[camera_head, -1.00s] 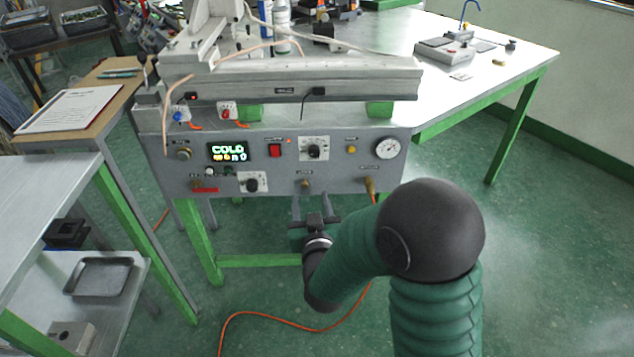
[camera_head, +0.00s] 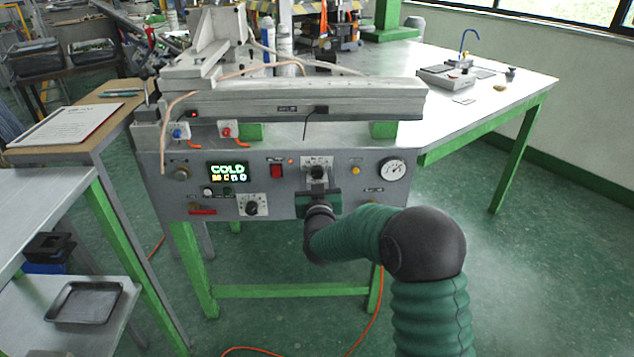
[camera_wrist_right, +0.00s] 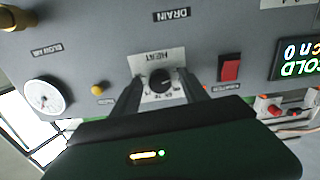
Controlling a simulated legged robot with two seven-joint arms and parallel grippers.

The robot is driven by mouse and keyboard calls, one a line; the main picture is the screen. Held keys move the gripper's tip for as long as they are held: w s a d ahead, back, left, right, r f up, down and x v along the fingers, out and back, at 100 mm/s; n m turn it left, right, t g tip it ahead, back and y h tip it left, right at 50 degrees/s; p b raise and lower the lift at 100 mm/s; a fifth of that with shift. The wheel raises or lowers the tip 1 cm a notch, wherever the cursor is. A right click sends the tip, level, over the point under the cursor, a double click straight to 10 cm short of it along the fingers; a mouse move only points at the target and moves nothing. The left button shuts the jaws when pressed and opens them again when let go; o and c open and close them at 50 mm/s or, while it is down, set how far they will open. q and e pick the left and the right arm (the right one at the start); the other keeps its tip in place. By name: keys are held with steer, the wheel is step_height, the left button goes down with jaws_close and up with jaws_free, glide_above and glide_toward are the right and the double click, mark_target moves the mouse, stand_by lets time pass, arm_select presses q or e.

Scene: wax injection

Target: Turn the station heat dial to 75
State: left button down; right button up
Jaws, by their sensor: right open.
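The heat dial (camera_head: 317,173) is a black knob on a white scale plate, on the grey front panel of the station (camera_head: 375,150). In the right wrist view the dial (camera_wrist_right: 160,80), under the label HEAT, sits between the two fingers of my right gripper (camera_wrist_right: 160,88). In the head view my right gripper (camera_head: 318,185) is in front of the panel at the dial and hides its lower part. The fingers are open, one on each side of the knob; I cannot tell whether they touch it. The dial's setting is too small to read. My left gripper is not in view.
A display (camera_head: 228,172) reads COLD. A red switch (camera_head: 276,171), a second black knob (camera_head: 252,207), a yellow button (camera_head: 355,170) and a pressure gauge (camera_head: 392,170) are near the dial. A side bench (camera_head: 45,185) stands at the left.

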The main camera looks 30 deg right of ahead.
steer(key=shift+w+d, duration=0.1)
steer(key=shift+w, duration=0.05)
jaws_close()
